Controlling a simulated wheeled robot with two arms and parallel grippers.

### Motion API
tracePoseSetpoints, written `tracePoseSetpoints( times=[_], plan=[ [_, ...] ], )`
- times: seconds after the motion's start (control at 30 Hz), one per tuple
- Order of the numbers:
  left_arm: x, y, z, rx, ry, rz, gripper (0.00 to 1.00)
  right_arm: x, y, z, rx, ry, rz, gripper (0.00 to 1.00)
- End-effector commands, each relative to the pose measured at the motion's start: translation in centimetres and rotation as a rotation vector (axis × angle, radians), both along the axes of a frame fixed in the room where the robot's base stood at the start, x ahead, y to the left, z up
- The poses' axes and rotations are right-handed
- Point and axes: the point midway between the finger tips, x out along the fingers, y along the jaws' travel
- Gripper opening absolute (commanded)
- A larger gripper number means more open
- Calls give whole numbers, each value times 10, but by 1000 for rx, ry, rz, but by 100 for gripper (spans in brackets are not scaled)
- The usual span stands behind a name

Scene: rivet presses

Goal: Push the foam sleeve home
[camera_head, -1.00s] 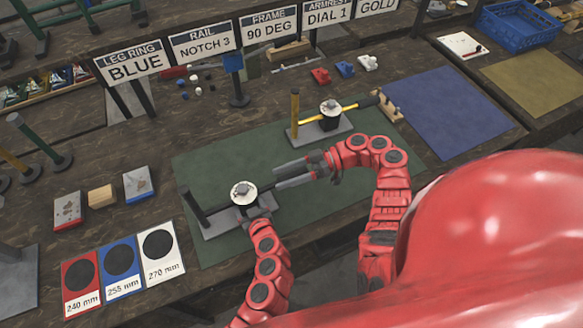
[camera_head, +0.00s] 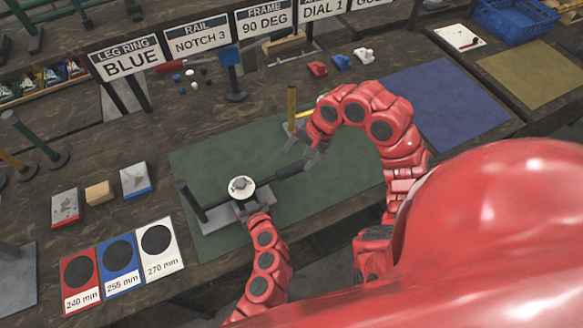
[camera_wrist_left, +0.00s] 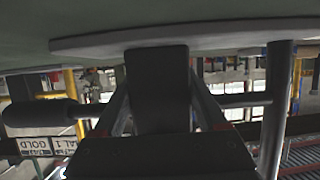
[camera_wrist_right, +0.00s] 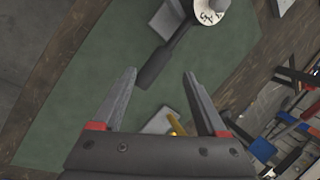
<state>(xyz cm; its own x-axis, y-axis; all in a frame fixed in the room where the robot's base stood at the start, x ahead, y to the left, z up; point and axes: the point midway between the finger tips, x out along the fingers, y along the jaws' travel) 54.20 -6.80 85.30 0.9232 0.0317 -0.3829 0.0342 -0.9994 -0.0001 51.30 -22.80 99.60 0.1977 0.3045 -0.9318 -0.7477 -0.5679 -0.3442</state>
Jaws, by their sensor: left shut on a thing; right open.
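The near fixture has a grey base plate (camera_head: 220,216), a dark post and a white dial cap (camera_head: 241,187). A dark foam sleeve (camera_head: 289,171) sits on the bar that sticks out from it; it also shows in the right wrist view (camera_wrist_right: 158,66) and in the left wrist view (camera_wrist_left: 42,112). My left gripper (camera_head: 250,207) is shut on the dark block under the dial (camera_wrist_left: 156,90). My right gripper (camera_head: 308,158) is open near the sleeve's outer end. In the right wrist view, nothing is between its fingers (camera_wrist_right: 160,90) and the sleeve lies beyond them.
The green mat (camera_head: 225,150) has free room around the near fixture. Red, blue and white length cards (camera_head: 119,268) lie at the left. Signs (camera_head: 125,58) stand at the back.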

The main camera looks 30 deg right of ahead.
Motion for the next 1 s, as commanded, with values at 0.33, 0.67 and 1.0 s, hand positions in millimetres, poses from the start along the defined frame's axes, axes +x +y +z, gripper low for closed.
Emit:
tracePoseSetpoints(
  times=[0.33, 0.67, 1.0],
  plan=[
    [0, 0, 0, -1, -1, 0, 0, -6, 3, 12, -121, 12, -533, 75],
    [0, 0, 0, -1, -1, 0, 0, -3, 7, 1, -122, 0, -654, 75],
    [0, 0, 0, -1, -1, -1, 0, 10, 7, -47, -124, 7, -654, 75]
  ],
)
